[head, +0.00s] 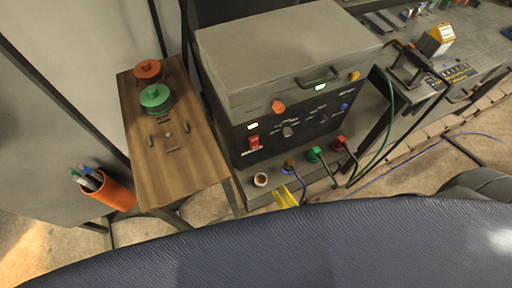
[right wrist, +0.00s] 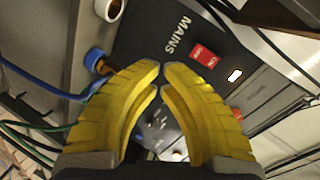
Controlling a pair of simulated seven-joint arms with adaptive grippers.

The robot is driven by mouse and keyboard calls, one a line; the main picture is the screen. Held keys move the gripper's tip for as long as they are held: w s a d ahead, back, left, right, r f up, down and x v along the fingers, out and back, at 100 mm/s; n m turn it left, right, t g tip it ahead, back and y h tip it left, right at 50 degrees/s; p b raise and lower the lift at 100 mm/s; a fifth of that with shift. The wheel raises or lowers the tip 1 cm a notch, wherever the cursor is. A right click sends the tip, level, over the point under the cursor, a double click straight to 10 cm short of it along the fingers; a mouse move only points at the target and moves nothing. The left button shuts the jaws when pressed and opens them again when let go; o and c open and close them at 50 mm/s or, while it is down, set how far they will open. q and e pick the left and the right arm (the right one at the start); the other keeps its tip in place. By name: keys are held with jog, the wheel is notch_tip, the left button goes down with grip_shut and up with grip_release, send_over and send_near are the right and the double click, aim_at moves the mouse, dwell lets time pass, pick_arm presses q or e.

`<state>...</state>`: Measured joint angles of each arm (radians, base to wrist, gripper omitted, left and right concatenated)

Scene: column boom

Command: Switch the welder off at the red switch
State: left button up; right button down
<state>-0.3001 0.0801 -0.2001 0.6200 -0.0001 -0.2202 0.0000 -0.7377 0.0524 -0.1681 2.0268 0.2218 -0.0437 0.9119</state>
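The welder (head: 295,55) is a grey box with a black front panel in the head view. Its red switch (head: 254,141) sits at the panel's lower left, with a lit white lamp (head: 253,126) above it. In the right wrist view the red switch (right wrist: 203,55) is beside the word MAINS, just beyond and right of the fingertips. Which way the switch is set is too small to tell. My right gripper (right wrist: 161,68) has yellow fingers with tips together and nothing between them, apart from the switch. It also shows low before the welder (head: 286,196). My left gripper is not in view.
Cable plugs, one green (head: 314,154) and one red (head: 338,143), stick out below the panel. A wooden side table (head: 175,165) with red and green lidded pots is on the left.

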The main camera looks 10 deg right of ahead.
aim_at(254, 142)
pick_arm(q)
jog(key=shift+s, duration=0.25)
pick_arm(e)
notch_tip(254, 142, up, 7)
jog(key=w+m+t, duration=0.1)
jog(key=w+m, duration=0.1)
jog(key=m, duration=0.2)
jog(key=shift+w+f+t, duration=0.2)
jog(key=shift+t, duration=0.1)
jog(key=shift+a, duration=0.1)
jog(key=x, duration=1.4)
jog(key=shift+a, duration=0.1)
jog(key=shift+a, duration=0.1)
